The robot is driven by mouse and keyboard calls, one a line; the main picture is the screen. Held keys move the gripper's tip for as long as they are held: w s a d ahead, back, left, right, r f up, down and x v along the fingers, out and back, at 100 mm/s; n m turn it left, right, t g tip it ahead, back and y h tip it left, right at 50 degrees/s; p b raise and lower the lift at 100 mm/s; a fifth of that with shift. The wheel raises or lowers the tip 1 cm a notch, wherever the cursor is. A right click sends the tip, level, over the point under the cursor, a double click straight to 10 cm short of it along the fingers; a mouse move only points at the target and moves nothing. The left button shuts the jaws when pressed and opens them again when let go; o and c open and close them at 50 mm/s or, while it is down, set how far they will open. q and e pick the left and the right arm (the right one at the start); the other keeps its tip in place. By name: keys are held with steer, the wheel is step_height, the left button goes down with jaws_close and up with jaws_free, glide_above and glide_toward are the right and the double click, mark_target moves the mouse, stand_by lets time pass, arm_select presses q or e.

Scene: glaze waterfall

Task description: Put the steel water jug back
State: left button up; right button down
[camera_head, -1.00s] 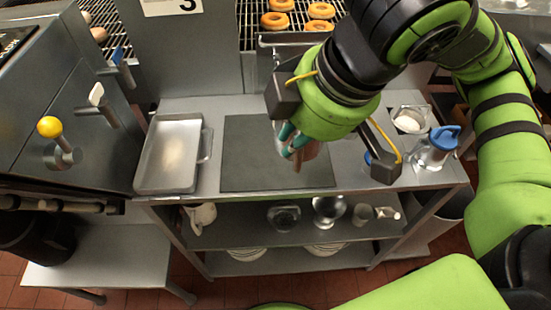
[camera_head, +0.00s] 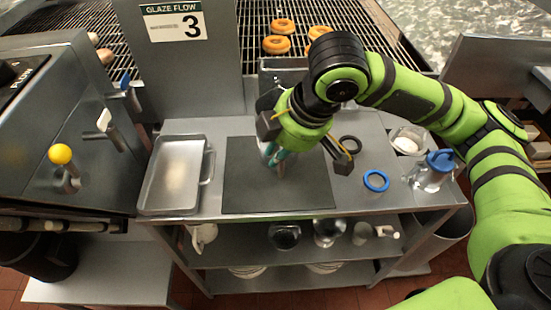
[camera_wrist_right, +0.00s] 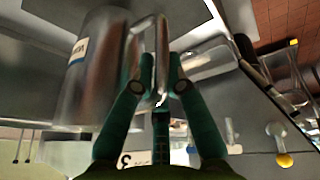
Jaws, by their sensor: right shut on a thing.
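The steel water jug (camera_wrist_right: 95,75) is a shiny metal cylinder with a pale label at the left of the right wrist view. Its loop handle (camera_wrist_right: 161,50) lies between the teal fingers of my right gripper (camera_wrist_right: 157,92), which is shut on it. In the head view my right gripper (camera_head: 271,155) is over the dark mat (camera_head: 275,190) on the steel counter. The green wrist hides most or all of the jug there, so I cannot tell whether it touches the mat. My left gripper is not in view.
A steel tray (camera_head: 172,180) lies left of the mat. A blue ring (camera_head: 376,181), a dark ring (camera_head: 350,144), a blue-lidded clear jug (camera_head: 433,174) and a container of white stuff (camera_head: 406,143) are on the right. A yellow-knobbed lever (camera_head: 61,155) is at the left.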

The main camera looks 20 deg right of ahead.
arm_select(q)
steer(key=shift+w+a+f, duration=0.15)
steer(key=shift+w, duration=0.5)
arm_select(e)
steer(key=x, duration=0.2)
steer(key=d+x, duration=0.1)
steer(key=x, duration=0.1)
steer(key=shift+f, duration=0.5)
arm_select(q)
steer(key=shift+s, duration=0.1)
arm_select(e)
steer(key=c, duration=1.3)
jaws_free()
steer(key=shift+o, duration=0.2)
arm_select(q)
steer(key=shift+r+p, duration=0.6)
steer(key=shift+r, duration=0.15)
arm_select(e)
steer(key=v, duration=1.2)
